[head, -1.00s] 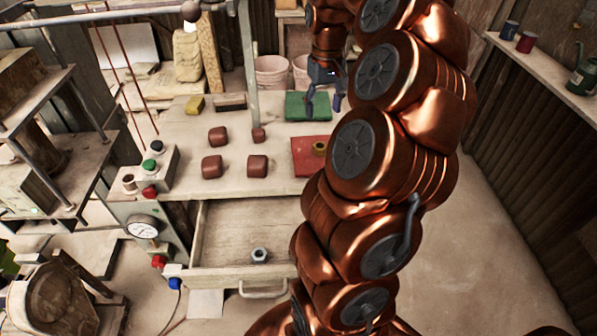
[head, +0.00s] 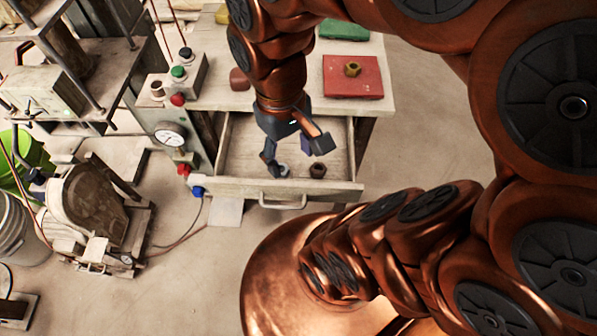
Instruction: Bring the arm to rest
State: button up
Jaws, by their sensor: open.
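My gripper (head: 295,158) points down over the open drawer, with its fingers apart. My copper arm reaches in from the upper right and bends down to it. In the drawer (head: 235,150) are a grey nut (head: 283,170), partly hidden by the left finger, and a dark brown nut (head: 317,170) to its right. The dark nut shows just below the fingers, and nothing is seen between them. I cannot tell how high the fingertips are above the drawer floor.
A red mat (head: 340,90) on the worktop bears a brass nut (head: 352,70). A green mat (head: 343,30) lies behind it. A control box (head: 183,80) with buttons and a pressure gauge (head: 170,134) stand left of the drawer. The floor right of the worktop is clear.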

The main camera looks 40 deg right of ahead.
jog(key=s, duration=0.1)
jog(key=s+f, duration=0.1)
jog(key=s+a, duration=0.1)
jog(key=shift+s+f, duration=0.3)
jog(key=shift+f, duration=0.05)
jog(key=shift+r+p, duration=0.75)
dwell(0.4)
